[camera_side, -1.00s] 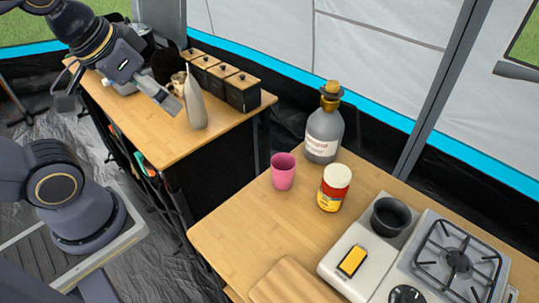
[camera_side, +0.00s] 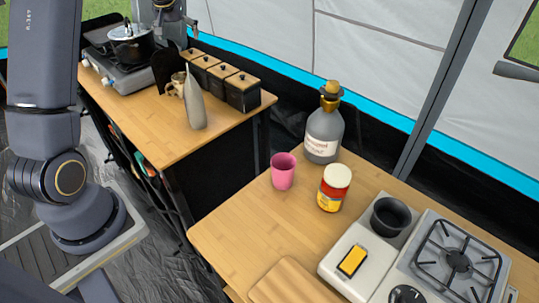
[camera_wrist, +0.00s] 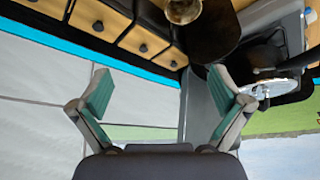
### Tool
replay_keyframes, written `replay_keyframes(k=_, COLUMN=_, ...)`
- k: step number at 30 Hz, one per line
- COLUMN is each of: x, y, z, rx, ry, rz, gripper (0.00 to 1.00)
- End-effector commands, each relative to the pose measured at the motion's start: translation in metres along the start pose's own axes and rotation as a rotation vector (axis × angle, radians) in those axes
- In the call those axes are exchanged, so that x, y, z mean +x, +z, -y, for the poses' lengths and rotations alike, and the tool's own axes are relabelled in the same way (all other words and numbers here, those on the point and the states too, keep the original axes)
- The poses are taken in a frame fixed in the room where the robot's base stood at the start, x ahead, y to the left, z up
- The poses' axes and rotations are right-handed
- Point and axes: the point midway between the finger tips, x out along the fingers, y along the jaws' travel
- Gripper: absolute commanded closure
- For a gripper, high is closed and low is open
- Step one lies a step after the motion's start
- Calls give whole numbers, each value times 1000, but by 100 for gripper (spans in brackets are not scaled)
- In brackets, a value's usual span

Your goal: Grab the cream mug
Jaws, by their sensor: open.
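The cream mug (camera_side: 176,84) stands on the far wooden counter in the side view, partly hidden behind a grey bottle-shaped vase (camera_side: 194,103). In the wrist view, a tan rounded vessel that looks like the mug (camera_wrist: 183,9) is cut off by the top edge. My gripper (camera_wrist: 160,92) shows two green-padded fingers spread apart with nothing between them. In the side view only part of my gripper (camera_side: 172,15) shows at the top edge, above and behind the mug and apart from it.
Several wood-lidded canisters (camera_side: 222,78) line the counter's back edge, right of the mug. A pot (camera_side: 131,44) on a stove stands to its left, with a dark board (camera_side: 165,72) between. The near counter holds a pink cup (camera_side: 283,171), a large bottle (camera_side: 323,132) and a can (camera_side: 334,188).

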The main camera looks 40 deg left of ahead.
Motion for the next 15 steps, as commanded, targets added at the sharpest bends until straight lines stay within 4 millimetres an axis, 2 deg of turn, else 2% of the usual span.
replay_keyframes(k=1, x=20, y=7, z=15, rx=-19, ry=-19, rz=33, gripper=0)
replay_keyframes(k=2, x=28, y=11, z=21, rx=-28, ry=-27, rz=49, gripper=0)
replay_keyframes(k=6, x=47, y=19, z=37, rx=-50, ry=-43, rz=77, gripper=0)
replay_keyframes(k=8, x=56, y=20, z=38, rx=-52, ry=-43, rz=77, gripper=0)
replay_keyframes(k=15, x=112, y=25, z=40, rx=-50, ry=-42, rz=78, gripper=0)
